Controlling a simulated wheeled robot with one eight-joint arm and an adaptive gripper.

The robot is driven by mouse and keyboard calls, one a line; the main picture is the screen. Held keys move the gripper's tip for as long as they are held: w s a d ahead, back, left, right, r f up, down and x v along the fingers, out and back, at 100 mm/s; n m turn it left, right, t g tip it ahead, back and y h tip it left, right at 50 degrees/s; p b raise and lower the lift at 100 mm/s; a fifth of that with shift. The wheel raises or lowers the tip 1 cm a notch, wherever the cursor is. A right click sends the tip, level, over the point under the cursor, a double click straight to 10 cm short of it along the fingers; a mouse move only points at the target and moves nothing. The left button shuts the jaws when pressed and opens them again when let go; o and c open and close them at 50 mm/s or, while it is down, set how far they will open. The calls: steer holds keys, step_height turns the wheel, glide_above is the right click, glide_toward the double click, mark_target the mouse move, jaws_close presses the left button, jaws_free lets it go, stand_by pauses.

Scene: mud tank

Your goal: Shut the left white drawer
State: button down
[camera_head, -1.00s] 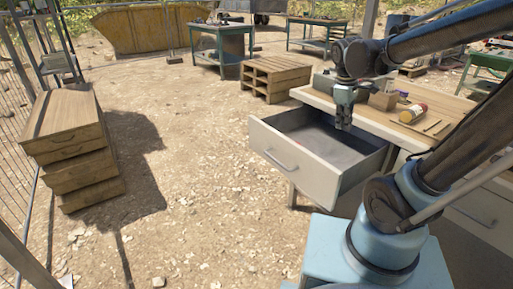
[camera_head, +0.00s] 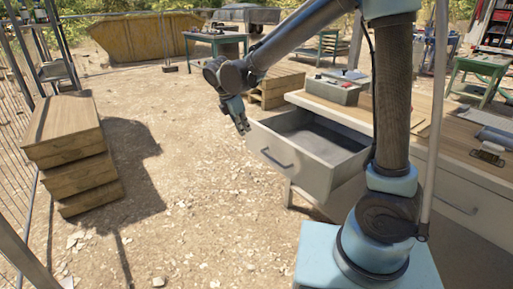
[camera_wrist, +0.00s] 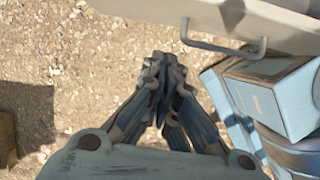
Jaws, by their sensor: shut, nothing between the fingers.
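The left white drawer (camera_head: 292,163) is pulled out from the workbench, its inside open to view. Its front carries a bar handle (camera_head: 275,161). My gripper (camera_head: 243,129) is shut and empty, beside the upper left corner of the drawer front, on its outer side. In the wrist view my gripper (camera_wrist: 167,60) points along the ground, with the drawer front (camera_wrist: 225,15) and its handle (camera_wrist: 222,46) just ahead and to the right. I cannot tell whether the fingers touch the drawer.
The wooden bench top (camera_head: 450,135) holds a grey box (camera_head: 334,88) and other small items. A second white drawer (camera_head: 462,200) is at the right. Stacked wooden boxes (camera_head: 72,150) stand at the left. The dirt in front of the drawer is clear.

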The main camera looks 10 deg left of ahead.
mark_target(255, 144)
steer(key=shift+n, duration=0.4)
steer(key=shift+w+d+r+x, duration=0.15)
steer(key=shift+w+x, duration=0.15)
steer(key=shift+x, duration=1.6)
steer(key=shift+w+d+r+x, duration=0.1)
steer(key=shift+w+x, duration=0.25)
steer(key=shift+x, duration=1.5)
steer(key=shift+w+d+r+x, duration=0.15)
steer(key=shift+w+x, duration=0.15)
steer(key=shift+x, duration=1.6)
